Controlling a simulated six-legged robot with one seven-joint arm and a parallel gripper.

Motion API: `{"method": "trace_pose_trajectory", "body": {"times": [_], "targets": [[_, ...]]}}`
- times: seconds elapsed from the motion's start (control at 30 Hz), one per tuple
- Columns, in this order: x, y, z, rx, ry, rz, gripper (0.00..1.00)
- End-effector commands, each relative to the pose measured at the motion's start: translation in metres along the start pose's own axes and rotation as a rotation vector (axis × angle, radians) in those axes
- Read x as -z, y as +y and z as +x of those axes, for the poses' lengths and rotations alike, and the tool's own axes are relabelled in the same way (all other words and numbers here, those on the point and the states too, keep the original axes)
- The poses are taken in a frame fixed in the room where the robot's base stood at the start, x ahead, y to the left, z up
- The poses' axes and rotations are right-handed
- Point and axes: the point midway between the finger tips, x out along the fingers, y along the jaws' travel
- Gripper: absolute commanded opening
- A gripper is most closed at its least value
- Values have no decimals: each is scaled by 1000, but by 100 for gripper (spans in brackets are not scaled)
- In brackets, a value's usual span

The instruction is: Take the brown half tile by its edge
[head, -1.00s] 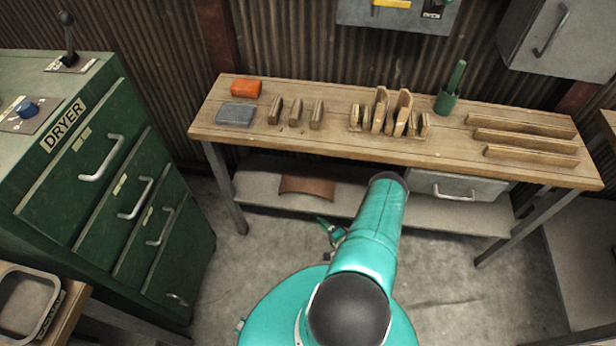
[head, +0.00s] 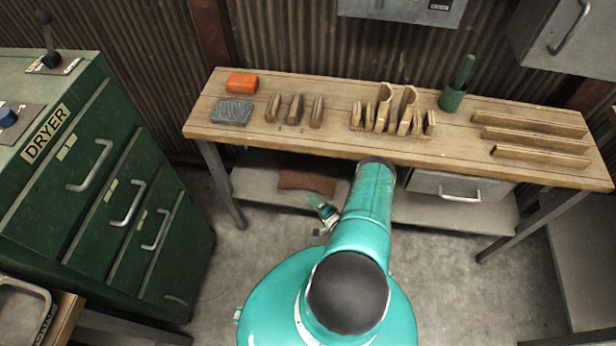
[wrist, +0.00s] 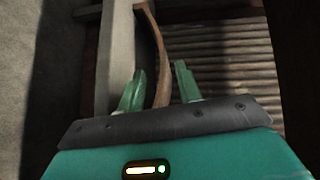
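The brown half tile (head: 306,182) lies on the lower shelf under the workbench in the head view. In the wrist view its curved edge (wrist: 154,45) runs down between my fingers. My gripper (wrist: 160,77) is open, with its two green fingertips apart on either side of that edge. I cannot tell whether either finger touches the tile. In the head view my gripper (head: 318,203) is small, just in front of the shelf and below the tile, partly hidden by my arm.
The lower shelf (head: 262,184) has a front edge close to my gripper; in the wrist view a pale edge (wrist: 117,45) runs beside the left finger. The workbench (head: 345,143) overhangs the tile. A grey drawer (head: 445,186) hangs at right, and a green dryer cabinet (head: 105,190) stands at left.

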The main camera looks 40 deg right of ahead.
Motion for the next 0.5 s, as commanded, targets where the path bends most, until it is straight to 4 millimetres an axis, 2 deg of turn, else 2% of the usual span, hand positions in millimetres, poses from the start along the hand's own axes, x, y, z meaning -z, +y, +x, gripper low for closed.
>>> {"method": "trace_pose_trajectory", "body": {"times": [0.1, 0.33, 0.5], "targets": [[-1, 0, 18, 2, -2, -1, 34], [1, -2, 38, 2, -2, -2, 34], [3, -4, 66, 3, -3, -3, 34]]}}
